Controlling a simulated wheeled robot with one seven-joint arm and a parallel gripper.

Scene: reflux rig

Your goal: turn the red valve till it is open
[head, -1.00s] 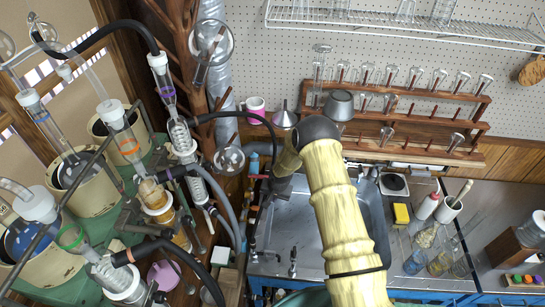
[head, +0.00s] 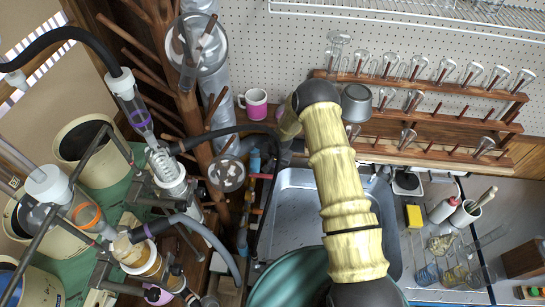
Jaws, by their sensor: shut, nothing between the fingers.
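A small red part (head: 262,177), which may be the red valve, shows among the dark pipes at the left edge of the sink. A second small red piece (head: 257,211) shows just below it. Both are too small to tell how far the valve is turned. My yellow arm reaches up over the sink and bends back down at a dark elbow. My gripper (head: 283,157) is at the dark far end, near the pipes, shut and empty. Its fingertips are hard to make out against the dark parts, and I cannot tell whether they touch the red part.
The glass reflux rig (head: 160,165) with black hoses crowds the left. A wooden rack (head: 440,105) of glassware hangs on the pegboard. A pink mug (head: 256,104) and a grey pot (head: 356,103) stand behind the metal sink (head: 287,225). Bottles and beakers stand at the right.

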